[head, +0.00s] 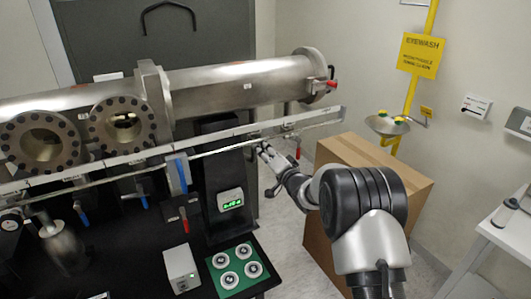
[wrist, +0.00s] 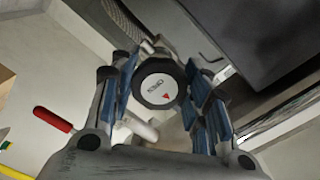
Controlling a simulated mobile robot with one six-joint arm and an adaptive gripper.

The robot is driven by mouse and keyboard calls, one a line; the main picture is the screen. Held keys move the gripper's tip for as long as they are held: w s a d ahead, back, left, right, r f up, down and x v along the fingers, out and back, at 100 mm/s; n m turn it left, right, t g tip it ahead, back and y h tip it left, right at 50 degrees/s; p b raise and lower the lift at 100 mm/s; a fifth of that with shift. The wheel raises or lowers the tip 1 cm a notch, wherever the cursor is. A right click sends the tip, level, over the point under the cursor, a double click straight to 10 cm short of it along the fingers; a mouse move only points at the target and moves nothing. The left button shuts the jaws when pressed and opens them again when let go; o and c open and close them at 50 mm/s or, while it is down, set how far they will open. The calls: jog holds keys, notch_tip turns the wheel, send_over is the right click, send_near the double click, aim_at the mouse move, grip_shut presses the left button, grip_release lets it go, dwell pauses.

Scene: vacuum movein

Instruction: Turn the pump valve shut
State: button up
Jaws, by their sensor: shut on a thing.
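The pump valve's round black knob (wrist: 159,84) sits between the two fingers of my gripper (wrist: 164,98) in the wrist view. Its pale cap carries the word OPEN and a red arrow mark. The blue-padded fingers are on both sides of the knob, and my gripper is shut on it. In the head view my gripper (head: 264,152) is beside the metal rail, below the steel chamber's right part. The knob cannot be made out clearly there.
A steel vacuum chamber (head: 240,83) and a long metal rail (head: 315,118) run above my gripper. A cardboard box (head: 375,160) stands just right, behind my arm. A red-handled lever (wrist: 52,119) shows left in the wrist view. A black bench with a display (head: 230,200) lies left.

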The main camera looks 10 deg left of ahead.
jog(key=o, duration=1.1)
jog(key=shift+c, duration=0.2)
jog(key=v, duration=1.2)
